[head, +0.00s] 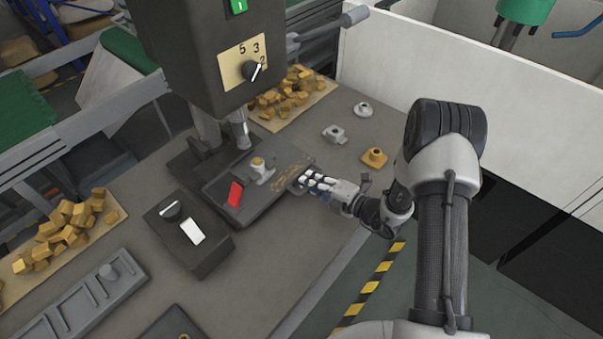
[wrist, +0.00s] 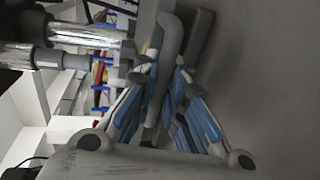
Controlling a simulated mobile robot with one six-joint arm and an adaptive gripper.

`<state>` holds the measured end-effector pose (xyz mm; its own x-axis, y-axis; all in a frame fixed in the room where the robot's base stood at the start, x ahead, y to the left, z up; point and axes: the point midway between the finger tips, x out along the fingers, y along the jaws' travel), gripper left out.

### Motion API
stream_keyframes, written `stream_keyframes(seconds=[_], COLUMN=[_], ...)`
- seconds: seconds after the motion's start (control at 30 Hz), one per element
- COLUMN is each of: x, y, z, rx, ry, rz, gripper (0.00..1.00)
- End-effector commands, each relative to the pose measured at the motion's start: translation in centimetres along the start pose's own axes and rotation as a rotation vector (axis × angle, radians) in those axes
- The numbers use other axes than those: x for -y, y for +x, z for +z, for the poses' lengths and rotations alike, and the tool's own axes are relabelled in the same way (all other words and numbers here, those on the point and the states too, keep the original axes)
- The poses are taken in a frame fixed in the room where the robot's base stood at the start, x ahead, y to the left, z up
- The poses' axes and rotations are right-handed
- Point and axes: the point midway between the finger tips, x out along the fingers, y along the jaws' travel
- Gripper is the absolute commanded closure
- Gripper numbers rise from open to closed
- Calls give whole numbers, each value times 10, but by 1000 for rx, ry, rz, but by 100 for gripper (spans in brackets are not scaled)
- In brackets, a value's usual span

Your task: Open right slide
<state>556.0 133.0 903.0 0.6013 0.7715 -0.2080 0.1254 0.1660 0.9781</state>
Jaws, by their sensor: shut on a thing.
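The dark press base plate (head: 250,200) sits under the grey press head (head: 205,45). It carries a small fixture (head: 258,170) and a red piece (head: 235,194). My gripper (head: 312,182) is at the right edge of this plate. In the wrist view my gripper (wrist: 168,90) has its blue-padded fingers closed on a grey bar-like handle (wrist: 172,38), which runs up between them. I take this bar for the right slide's handle. In the head view the fingers hide most of it, and I cannot tell how far the slide is out.
Loose metal parts (head: 335,133) and a brass part (head: 374,157) lie on the table behind my gripper. A control box (head: 188,235) stands in front of the press. Trays of yellow blocks (head: 292,95) lie behind and at left (head: 62,235). A white wall (head: 460,75) is at right.

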Motion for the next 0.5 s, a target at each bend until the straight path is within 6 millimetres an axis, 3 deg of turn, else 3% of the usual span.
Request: stream_keyframes(seconds=[0.2, 0.5], x=[10, 23], y=[-54, -115], z=[1, 1], rx=[7, 6], ry=[7, 5], rz=[-1, 2], gripper=[100, 100])
